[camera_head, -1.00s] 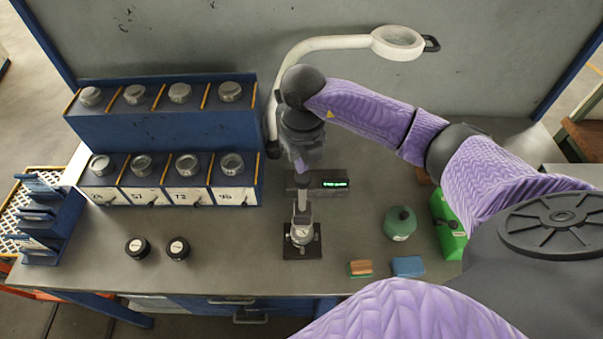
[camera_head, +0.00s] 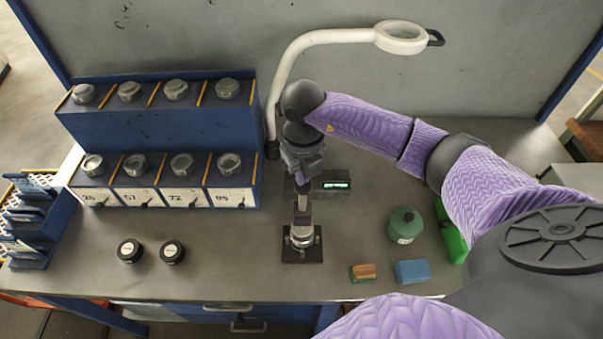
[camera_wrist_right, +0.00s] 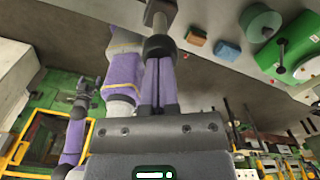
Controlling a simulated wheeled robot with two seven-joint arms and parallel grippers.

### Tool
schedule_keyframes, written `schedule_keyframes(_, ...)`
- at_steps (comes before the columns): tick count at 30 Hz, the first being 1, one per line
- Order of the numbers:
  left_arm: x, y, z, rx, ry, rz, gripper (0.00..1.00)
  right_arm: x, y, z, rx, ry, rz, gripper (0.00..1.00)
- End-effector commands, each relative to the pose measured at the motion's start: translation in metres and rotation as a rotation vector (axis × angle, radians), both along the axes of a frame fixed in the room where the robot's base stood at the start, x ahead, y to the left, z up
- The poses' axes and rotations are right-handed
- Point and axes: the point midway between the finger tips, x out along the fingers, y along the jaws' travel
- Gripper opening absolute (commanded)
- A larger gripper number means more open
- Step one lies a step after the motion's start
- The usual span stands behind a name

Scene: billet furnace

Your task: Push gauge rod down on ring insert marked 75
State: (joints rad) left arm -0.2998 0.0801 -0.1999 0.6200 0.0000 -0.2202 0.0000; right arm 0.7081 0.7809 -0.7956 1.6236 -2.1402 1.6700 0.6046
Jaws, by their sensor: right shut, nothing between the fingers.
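A gauge stand with a dark square base (camera_head: 289,256) stands on the bench, with an upright metal rod (camera_head: 302,208) over a round grey ring insert (camera_head: 302,236). No marking on that insert is legible. My right gripper (camera_head: 301,186) is shut and empty, pointing down at the rod's top. In the right wrist view its purple fingers (camera_wrist_right: 158,85) end at a dark collar (camera_wrist_right: 158,48) in line with the rod; whether they touch cannot be told. A purple arm with a dark gripper (camera_wrist_right: 84,92), apparently my left one, shows there; its jaw state is unclear.
A blue rack (camera_head: 160,133) with several round metal pieces and numbered labels stands left. Two black discs (camera_head: 130,251) lie ahead of it. A green canister (camera_head: 404,226), blue block (camera_head: 411,271) and brush (camera_head: 363,272) are right. A lamp arm (camera_head: 285,90) rises behind.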

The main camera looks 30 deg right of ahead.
Motion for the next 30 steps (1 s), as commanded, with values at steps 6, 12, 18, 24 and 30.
schedule_keyframes(6, 0.000, 0.000, -0.011, 0.000, 0.000, 0.000, 1.00, 0.000, 0.000, -0.013, 0.000, 0.001, 0.000, 0.00)
schedule_keyframes(12, 0.000, 0.000, -0.020, 0.000, 0.001, 0.000, 1.00, 0.000, 0.000, -0.023, 0.000, 0.001, 0.000, 0.00)
schedule_keyframes(18, -0.001, 0.000, -0.026, -0.001, 0.001, 0.000, 1.00, 0.000, 0.000, -0.031, 0.000, 0.001, 0.000, 0.00)
schedule_keyframes(24, -0.001, 0.000, -0.024, -0.001, 0.001, 0.000, 1.00, 0.000, 0.000, -0.029, 0.000, 0.001, 0.000, 0.00)
schedule_keyframes(30, -0.001, 0.000, -0.024, -0.001, 0.001, 0.000, 1.00, 0.000, 0.000, -0.029, 0.000, 0.000, 0.000, 0.00)
